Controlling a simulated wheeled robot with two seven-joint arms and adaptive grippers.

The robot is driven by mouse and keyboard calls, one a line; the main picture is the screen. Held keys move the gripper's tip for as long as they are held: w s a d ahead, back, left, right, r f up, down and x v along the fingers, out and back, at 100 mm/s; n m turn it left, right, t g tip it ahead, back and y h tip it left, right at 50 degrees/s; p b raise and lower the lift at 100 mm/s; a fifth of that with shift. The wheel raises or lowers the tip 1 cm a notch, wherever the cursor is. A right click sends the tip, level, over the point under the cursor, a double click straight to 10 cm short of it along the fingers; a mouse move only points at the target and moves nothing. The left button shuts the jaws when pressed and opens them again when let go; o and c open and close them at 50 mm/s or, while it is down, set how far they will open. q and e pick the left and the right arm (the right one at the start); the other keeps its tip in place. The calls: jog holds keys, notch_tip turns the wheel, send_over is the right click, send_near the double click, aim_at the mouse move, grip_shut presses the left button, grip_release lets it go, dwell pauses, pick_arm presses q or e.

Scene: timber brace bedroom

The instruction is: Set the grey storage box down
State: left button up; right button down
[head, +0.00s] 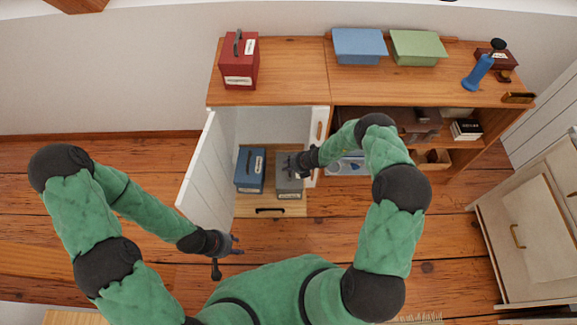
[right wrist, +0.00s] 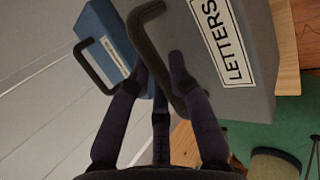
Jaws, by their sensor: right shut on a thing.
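The grey storage box (head: 289,186) is inside the open cabinet, right of a blue box (head: 249,170). In the right wrist view the grey box (right wrist: 235,50) shows a "LETTERS" label and a dark handle. My right gripper (head: 297,164) is shut on that handle; its fingers (right wrist: 165,75) are around the bar. I cannot tell whether the box touches the wooden cabinet floor (head: 243,207) or hangs just above it. My left gripper (head: 228,256) is empty, fingers apart, in front of the cabinet.
The white left door (head: 205,175) stands open; the right door (head: 319,145) is close beside my right gripper. A red box (head: 239,62), a blue lidded box (head: 359,46) and a green one (head: 417,47) stand on top. The blue box (right wrist: 105,45) is near the grey one.

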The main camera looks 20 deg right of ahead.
jog(key=shift+w, duration=0.1)
jog(key=c, duration=1.1)
grip_release()
jog(key=shift+f, duration=0.1)
jog(key=shift+c, duration=0.2)
